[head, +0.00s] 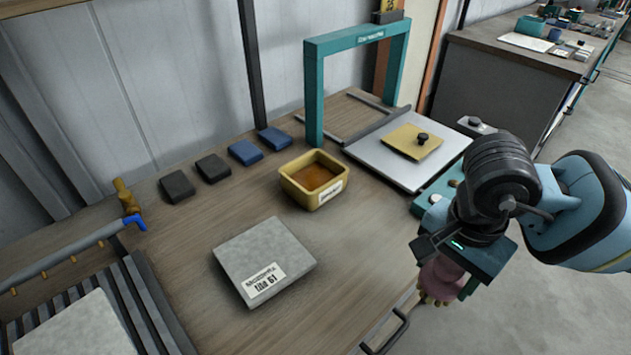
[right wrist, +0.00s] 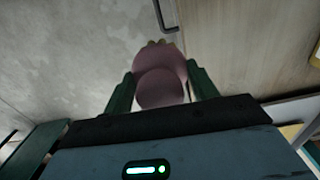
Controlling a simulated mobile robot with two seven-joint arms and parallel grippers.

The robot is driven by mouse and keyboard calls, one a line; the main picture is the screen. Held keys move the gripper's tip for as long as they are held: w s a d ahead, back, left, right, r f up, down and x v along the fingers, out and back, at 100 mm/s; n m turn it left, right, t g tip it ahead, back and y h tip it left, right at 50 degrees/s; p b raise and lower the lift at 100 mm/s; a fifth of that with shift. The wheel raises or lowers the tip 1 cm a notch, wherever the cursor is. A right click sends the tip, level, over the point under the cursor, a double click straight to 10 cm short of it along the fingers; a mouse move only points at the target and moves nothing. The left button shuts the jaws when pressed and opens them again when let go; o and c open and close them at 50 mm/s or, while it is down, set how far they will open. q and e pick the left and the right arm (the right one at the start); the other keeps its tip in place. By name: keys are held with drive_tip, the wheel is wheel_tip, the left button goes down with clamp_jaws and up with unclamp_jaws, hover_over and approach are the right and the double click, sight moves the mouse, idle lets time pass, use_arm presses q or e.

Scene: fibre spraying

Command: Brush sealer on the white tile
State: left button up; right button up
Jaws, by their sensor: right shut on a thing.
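My right gripper (head: 450,262) is at the right, past the front edge of the bench, and is shut on a pink rounded thing with yellowish tips, seemingly the brush (head: 442,281). In the right wrist view the brush (right wrist: 160,88) sits between the two green fingers (right wrist: 158,92). A pale grey-white square tile (head: 258,244) with a printed label lies flat mid-bench. A yellow tub (head: 303,188) with amber liquid, seemingly the sealer (head: 318,177), stands behind it. The brush is apart from both. My left gripper is not in view.
Black and blue blocks (head: 245,152) line the back. A teal arch (head: 352,45) and a white board with a yellow plate (head: 402,140) are behind right. A slatted rack (head: 141,300) holds another pale slab (head: 80,328), left. A hose (head: 60,258) lies there. A handle (head: 398,333) juts from the front.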

sight(443, 287)
idle(0.3)
drive_tip(key=n, duration=0.2)
drive_tip(key=s+f+n, duration=0.1)
drive_tip(key=n, duration=0.1)
drive_tip(key=shift+f+n, duration=0.15)
drive_tip(key=shift+n, duration=0.25)
drive_tip(key=n, duration=0.2)
drive_tip(key=f+n, duration=0.1)
drive_tip(key=n, duration=0.1)
drive_tip(key=s+n, duration=0.1)
drive_tip(key=n, duration=0.1)
drive_tip(key=shift+a+f, duration=0.2)
drive_tip(key=shift+f, duration=0.05)
drive_tip(key=shift+w+a, duration=0.15)
